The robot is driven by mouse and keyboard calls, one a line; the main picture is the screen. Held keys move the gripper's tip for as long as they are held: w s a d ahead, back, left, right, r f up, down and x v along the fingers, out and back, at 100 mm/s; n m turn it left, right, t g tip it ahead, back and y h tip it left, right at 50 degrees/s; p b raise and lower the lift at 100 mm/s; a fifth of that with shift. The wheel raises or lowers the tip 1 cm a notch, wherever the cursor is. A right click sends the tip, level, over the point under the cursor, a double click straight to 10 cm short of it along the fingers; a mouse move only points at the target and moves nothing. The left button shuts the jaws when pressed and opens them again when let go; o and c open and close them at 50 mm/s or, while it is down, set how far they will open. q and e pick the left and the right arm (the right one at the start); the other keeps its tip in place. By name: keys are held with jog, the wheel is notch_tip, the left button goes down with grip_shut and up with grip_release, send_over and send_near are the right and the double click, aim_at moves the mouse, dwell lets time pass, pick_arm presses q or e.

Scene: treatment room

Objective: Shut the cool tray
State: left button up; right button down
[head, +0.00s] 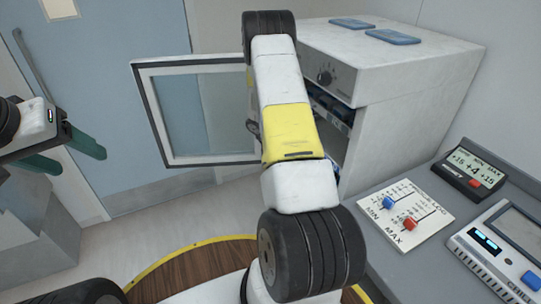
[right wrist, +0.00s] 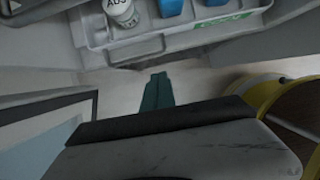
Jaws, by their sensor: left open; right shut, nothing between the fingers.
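The cool tray (right wrist: 180,42) is a grey tray at the top of the right wrist view, holding a white labelled vial and blue items. In the head view my right arm and the cabinet edge mostly hide it, so how far out it sits is unclear. My right gripper (right wrist: 157,92) is shut and empty, its teal fingers pointing towards the tray's front edge and apparently just short of it. The arm hides it in the head view. My left gripper (head: 76,150) is open and empty at the left, far from the cabinet.
The white cabinet (head: 415,95) stands open, its glass door (head: 205,112) swung out to the left; a door edge also shows in the right wrist view (right wrist: 40,130). On the right counter are a slider panel (head: 404,217), a small display (head: 470,172) and a device (head: 500,255).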

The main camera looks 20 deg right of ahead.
jog(key=s+a+r+h, duration=0.2)
jog(key=a+h, duration=0.3)
jog(key=shift+w+d+r+x, duration=0.1)
jog(key=shift+d+r+x, duration=0.3)
jog(key=shift+x, duration=1.7)
jog(key=shift+w+d+r+x, duration=0.1)
jog(key=shift+d+r+x, duration=0.25)
jog(key=shift+x, duration=1.8)
jog(key=shift+d+r+x, duration=0.3)
jog(key=shift+r+x, duration=0.1)
jog(key=shift+x, duration=1.7)
